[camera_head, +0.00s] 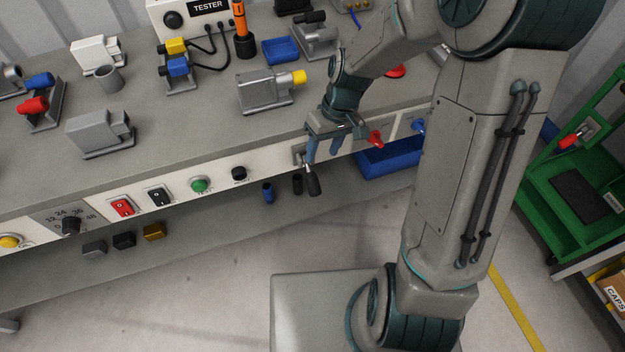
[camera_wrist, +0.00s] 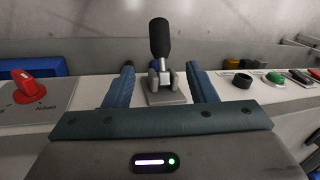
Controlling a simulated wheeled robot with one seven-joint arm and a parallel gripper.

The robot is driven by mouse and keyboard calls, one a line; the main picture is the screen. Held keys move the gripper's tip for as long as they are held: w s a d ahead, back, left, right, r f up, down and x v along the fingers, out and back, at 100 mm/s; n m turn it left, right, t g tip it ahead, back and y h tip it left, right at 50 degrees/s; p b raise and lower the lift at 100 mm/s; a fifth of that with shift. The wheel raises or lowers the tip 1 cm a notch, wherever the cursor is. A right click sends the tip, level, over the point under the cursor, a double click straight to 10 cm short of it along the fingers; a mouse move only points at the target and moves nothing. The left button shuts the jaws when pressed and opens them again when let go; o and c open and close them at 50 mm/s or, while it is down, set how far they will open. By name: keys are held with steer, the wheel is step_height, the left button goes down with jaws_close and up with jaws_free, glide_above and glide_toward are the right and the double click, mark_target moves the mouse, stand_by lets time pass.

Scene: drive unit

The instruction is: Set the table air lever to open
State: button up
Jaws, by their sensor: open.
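A lever with a black handle (camera_head: 312,182) sits on a grey mount on the white front panel of the bench, its handle pointing down and outward. In the wrist view, this lever (camera_wrist: 160,42) stands between the two blue fingers of my gripper (camera_wrist: 162,80), with a visible gap on each side. My gripper (camera_head: 322,147) is open at the panel, around the lever's mount. A red handle (camera_head: 375,138) is just to the right; in the wrist view, this red handle (camera_wrist: 27,86) sits on a plate lettered OPEN. I see no name on the black-handled lever.
A blue handle (camera_head: 418,125) is farther right, above a blue bin (camera_head: 385,158). A black knob (camera_head: 239,173) and a green button (camera_head: 199,185) are on the panel to the left. A grey fixture with a yellow end (camera_head: 268,92) stands on the bench near my wrist.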

mark_target(314, 176)
steer(key=b+x, duration=0.1)
steer(key=x, duration=1)
steer(key=shift+a+f, duration=0.1)
steer(key=shift+f, duration=0.3)
steer(key=shift+c, duration=0.3)
